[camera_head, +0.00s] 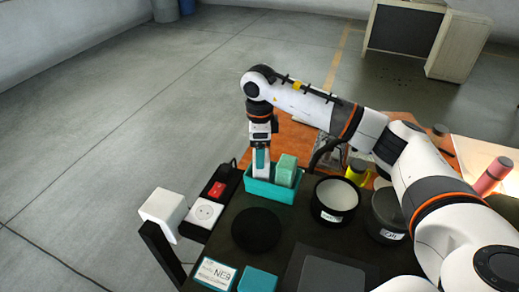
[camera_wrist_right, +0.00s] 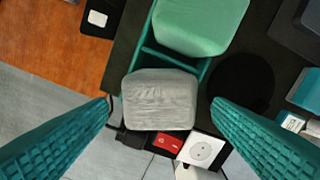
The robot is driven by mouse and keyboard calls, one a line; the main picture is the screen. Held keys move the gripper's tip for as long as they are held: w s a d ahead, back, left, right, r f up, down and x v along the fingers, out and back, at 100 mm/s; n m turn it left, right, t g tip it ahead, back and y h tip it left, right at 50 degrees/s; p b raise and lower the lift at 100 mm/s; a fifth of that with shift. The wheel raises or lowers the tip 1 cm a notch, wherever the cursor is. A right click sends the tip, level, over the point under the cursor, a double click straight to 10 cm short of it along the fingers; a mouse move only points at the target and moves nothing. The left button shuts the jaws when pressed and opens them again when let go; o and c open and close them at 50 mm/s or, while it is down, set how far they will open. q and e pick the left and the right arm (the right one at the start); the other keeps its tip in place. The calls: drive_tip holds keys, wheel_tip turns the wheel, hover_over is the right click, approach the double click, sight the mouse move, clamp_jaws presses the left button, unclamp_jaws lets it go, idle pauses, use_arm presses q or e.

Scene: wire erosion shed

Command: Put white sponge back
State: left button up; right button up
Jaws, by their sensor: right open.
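The white sponge (camera_wrist_right: 160,100), greyish and wrinkled on top, sits in one end of a teal bin (camera_head: 270,192). The bin's divider and rim (camera_wrist_right: 172,58) show in the right wrist view. A green sponge (camera_head: 286,170) stands in the other end and also shows in the wrist view (camera_wrist_right: 200,22). My right gripper (camera_head: 261,174) points down over the bin's left end. In the wrist view its teal fingers are open, one on each side of the white sponge, with gaps visible. My left gripper is not in view.
A power strip with a red switch (camera_head: 217,188) and white socket (camera_head: 205,212) lies left of the bin. A white block (camera_head: 163,212) stands beyond it. A black disc (camera_head: 256,229) is in front, and a black-and-white round container (camera_head: 334,201) is to the right.

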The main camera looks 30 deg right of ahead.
wheel_tip(320, 180, up, 11)
drive_tip(key=b, duration=0.2)
drive_tip(key=shift+r, duration=0.2)
drive_tip(key=shift+f, duration=0.1)
